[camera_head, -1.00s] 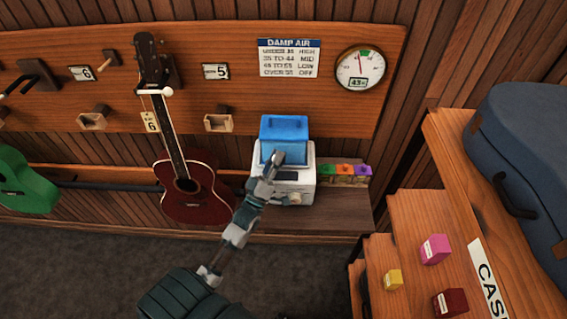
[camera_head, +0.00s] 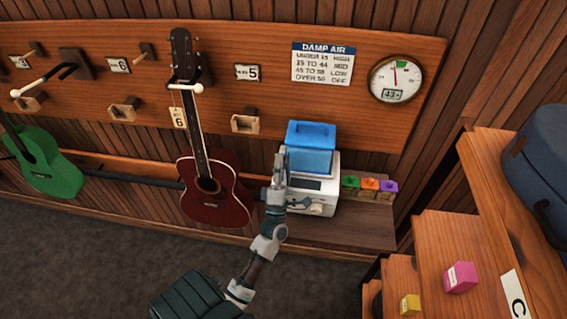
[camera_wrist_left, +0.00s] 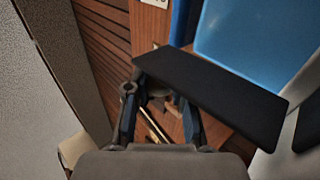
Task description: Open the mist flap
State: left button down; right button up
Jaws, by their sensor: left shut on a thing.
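The humidifier (camera_head: 326,196) is a white box with a blue water tank (camera_head: 312,135) on top, on a low wooden shelf by the wall. My left gripper (camera_head: 281,162) is at its left side, beside the tank. In the left wrist view, a flat black plate (camera_wrist_left: 215,97), which looks like the mist flap, lies across the front of my left gripper (camera_wrist_left: 158,95). The fingers are shut on its left end, though the contact is partly hidden behind the plate. The blue tank (camera_wrist_left: 255,40) is behind the plate. My right gripper is not in view.
A red-brown ukulele (camera_head: 215,190) hangs just left of my left arm; a green one (camera_head: 45,165) is farther left. Small coloured boxes (camera_head: 369,185) stand right of the humidifier. A stepped wooden stand (camera_head: 430,235) with a blue case (camera_head: 545,150) is at the right.

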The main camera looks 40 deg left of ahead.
pick_arm(q)
jog(key=shift+f, duration=0.2)
jog(key=c, duration=1)
grip_release()
jog(key=shift+a, duration=0.1)
jog(key=shift+o, duration=0.2)
jog(key=v, duration=1.2)
